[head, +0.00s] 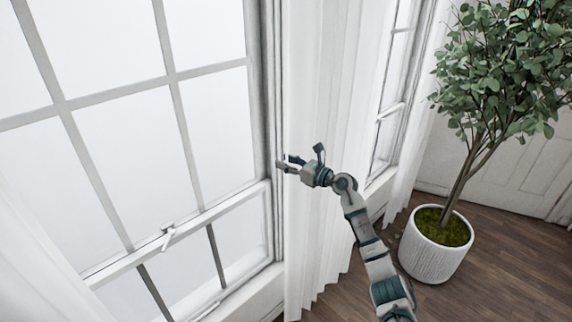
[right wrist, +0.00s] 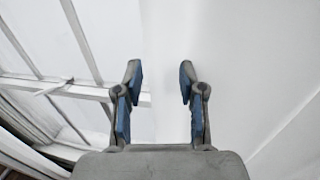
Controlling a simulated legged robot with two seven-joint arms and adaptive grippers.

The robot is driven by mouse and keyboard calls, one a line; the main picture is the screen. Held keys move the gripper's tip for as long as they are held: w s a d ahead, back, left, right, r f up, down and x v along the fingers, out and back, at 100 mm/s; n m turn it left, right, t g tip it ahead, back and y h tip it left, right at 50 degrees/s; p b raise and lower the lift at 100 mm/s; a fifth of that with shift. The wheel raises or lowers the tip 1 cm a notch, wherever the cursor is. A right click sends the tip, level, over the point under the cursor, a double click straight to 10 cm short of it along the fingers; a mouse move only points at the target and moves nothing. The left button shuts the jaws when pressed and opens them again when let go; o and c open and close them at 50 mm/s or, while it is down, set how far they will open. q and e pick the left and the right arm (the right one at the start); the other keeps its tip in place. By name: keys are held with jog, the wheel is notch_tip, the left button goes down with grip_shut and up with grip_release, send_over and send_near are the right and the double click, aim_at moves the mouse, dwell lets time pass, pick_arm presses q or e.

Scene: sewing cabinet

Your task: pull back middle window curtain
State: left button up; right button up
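A white curtain (head: 325,85) hangs in long folds at the right edge of the large window (head: 120,120) in the head view. Another white curtain (head: 40,265) hangs at the lower left. My right gripper (head: 299,157) is raised in front of the right-hand curtain, near the window frame. In the right wrist view its two fingers (right wrist: 160,76) stand apart, with white curtain cloth (right wrist: 240,60) beyond them. I see no cloth pinched between them; whether they touch it is unclear. My left gripper is out of view.
A white ribbed pot (head: 432,258) with a leafy tree (head: 500,75) stands right of my right arm. A second window (head: 393,95) lies beyond the curtain. A window latch (head: 168,236) sticks out. Wooden floor (head: 500,275) is bare at lower right.

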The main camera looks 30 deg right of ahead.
jog(key=v, duration=1.2)
jog(key=shift+d+f, duration=0.15)
jog(key=shift+d, duration=0.1)
jog(key=shift+a, duration=0.2)
